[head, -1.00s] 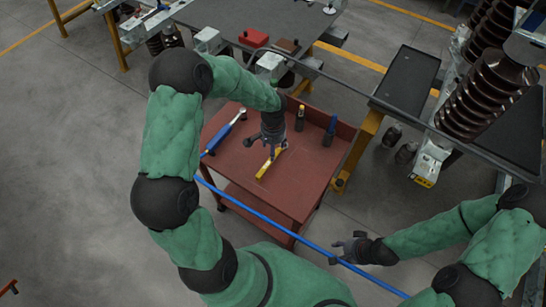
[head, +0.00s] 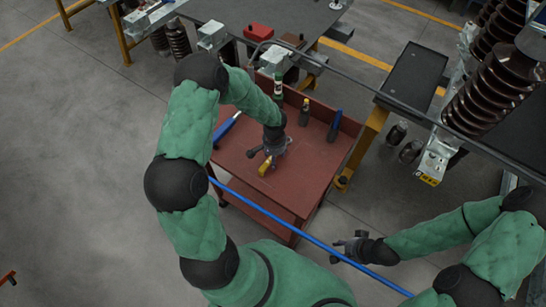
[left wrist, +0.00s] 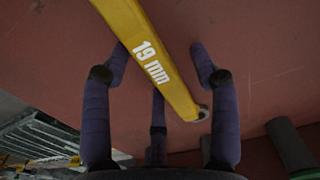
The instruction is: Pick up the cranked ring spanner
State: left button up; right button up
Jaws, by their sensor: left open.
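The yellow spanner, marked "19 mm" (left wrist: 150,55), runs diagonally through the left wrist view between my spread fingers. Its far top end is cut off by the picture edge; a dark tip shows at its lower end. In the head view only a short yellow part of the spanner (head: 264,168) shows on the red cart top, the rest hidden by my gripper. My left gripper (head: 267,154) is over it, open; its fingers also show in the left wrist view (left wrist: 160,68), not closed on it. My right gripper (head: 347,246) is open and empty, off the cart's front right.
The red cart (head: 310,165) also carries a blue-handled tool (head: 227,126) at left and several upright items at the back, including a dark blue one (head: 334,125). A blue bar (head: 265,211) crosses in front. A grey workbench (head: 240,15) stands behind.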

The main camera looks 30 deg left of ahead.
pick_arm(q)
grip_shut()
jog(key=shift+r, duration=0.1)
jog(key=shift+r, duration=0.45)
notch_tip(320, 180, up, 2)
jog(key=shift+w+r+p, duration=0.1)
jog(key=shift+r+p, duration=0.1)
jog(key=shift+p, duration=0.3)
jog(key=s+d+r, duration=0.2)
jog(key=d+r, duration=0.3)
jog(key=d, duration=0.1)
jog(key=s+d+r+p, duration=0.1)
jog(key=s+d+r, duration=0.1)
jog(key=d+r, duration=0.2)
jog(key=d, duration=0.3)
jog(key=shift+s+r, duration=0.35)
jog(key=shift+s, duration=0.05)
jog(key=shift+d, duration=0.1)
